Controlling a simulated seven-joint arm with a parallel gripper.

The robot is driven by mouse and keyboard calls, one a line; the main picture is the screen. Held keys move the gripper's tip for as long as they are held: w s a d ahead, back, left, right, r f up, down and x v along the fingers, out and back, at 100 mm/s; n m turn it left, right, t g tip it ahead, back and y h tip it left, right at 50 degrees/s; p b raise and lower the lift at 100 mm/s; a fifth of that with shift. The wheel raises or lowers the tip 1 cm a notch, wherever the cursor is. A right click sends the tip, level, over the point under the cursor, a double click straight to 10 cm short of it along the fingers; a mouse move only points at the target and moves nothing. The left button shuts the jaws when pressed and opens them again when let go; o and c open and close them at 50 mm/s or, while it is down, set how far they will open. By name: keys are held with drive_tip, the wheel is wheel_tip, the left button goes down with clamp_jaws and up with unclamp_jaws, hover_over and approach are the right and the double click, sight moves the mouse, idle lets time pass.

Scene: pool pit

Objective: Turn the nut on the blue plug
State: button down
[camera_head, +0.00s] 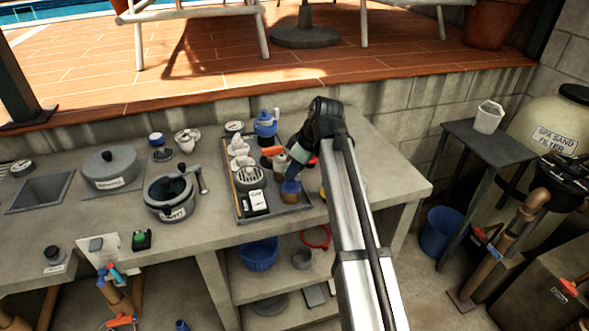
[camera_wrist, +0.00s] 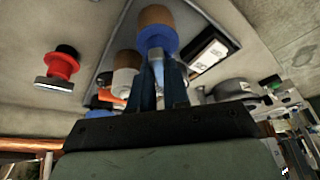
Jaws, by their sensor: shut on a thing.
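The blue plug (camera_head: 290,187) stands in the dark tray (camera_head: 275,223) on the bench, with a blue upper part and a brown lower part. In the wrist view the blue plug (camera_wrist: 157,38) appears upside down, its brown part towards the top of the picture. A narrow grey-blue nut (camera_wrist: 157,66) sticks out from its blue end. My gripper (camera_wrist: 159,72) is shut on this nut, with one dark finger on each side. In the head view my gripper (camera_head: 293,173) reaches down onto the plug from above, and the nut is hidden there.
A white and brown plug (camera_wrist: 125,72) stands close beside my fingers. A red and black plug (camera_wrist: 62,66) stands outside the tray.

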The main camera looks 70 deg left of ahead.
drive_tip(key=m, duration=0.1)
drive_tip(key=m+t, duration=0.1)
drive_tip(key=m, duration=0.1)
drive_tip(key=shift+s+d+m+y, duration=0.15)
drive_tip(key=shift+m+y, duration=0.15)
drive_tip(key=shift+s+m+t+y, duration=0.15)
drive_tip(key=shift+m+t, duration=0.25)
drive_tip(key=shift+m, duration=0.6)
drive_tip(key=shift+w+m+t+y, duration=0.15)
drive_tip(key=shift+m+t, duration=0.25)
drive_tip(key=shift+m, duration=0.6)
drive_tip(key=shift+s+m, duration=0.1)
drive_tip(key=shift+m, duration=0.2)
drive_tip(key=c, duration=1.1)
unclamp_jaws()
drive_tip(key=shift+r, duration=0.1)
drive_tip(key=v, duration=1.3)
drive_tip(key=shift+s+r, duration=0.1)
drive_tip(key=shift+r, duration=0.25)
